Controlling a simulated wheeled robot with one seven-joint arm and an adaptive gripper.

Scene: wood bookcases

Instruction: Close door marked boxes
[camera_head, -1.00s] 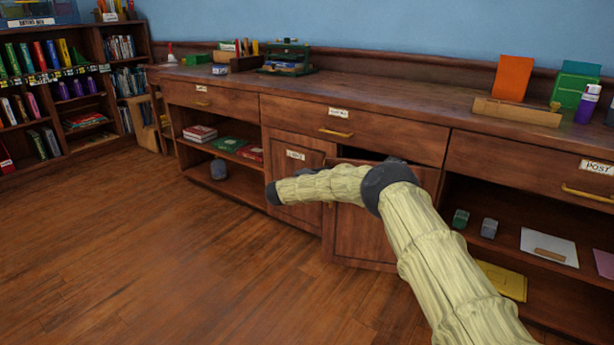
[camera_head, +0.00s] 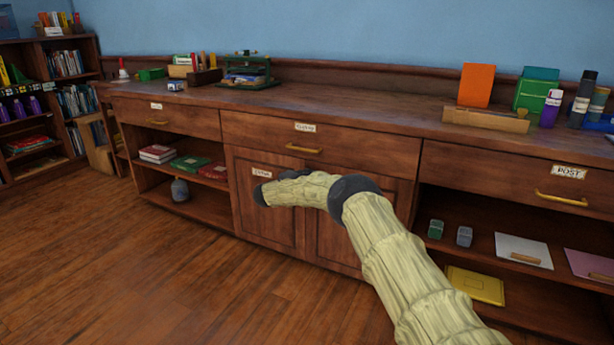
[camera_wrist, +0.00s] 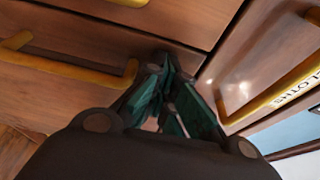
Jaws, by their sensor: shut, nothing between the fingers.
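Two wood cabinet doors sit side by side under the middle drawer. The left door (camera_head: 268,222) has a small label too blurred to read. The right door (camera_head: 332,238) is partly hidden by my arm, and no label on it shows; both doors look flush with the cabinet front.
The middle drawer (camera_head: 350,147) is shut; its label reads CLOTHS in the wrist view. Open shelves flank the doors, with books (camera_head: 158,153) left and a yellow folder (camera_head: 474,285) right. A POST drawer (camera_head: 505,183) is at right. The floor (camera_head: 130,270) is clear.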

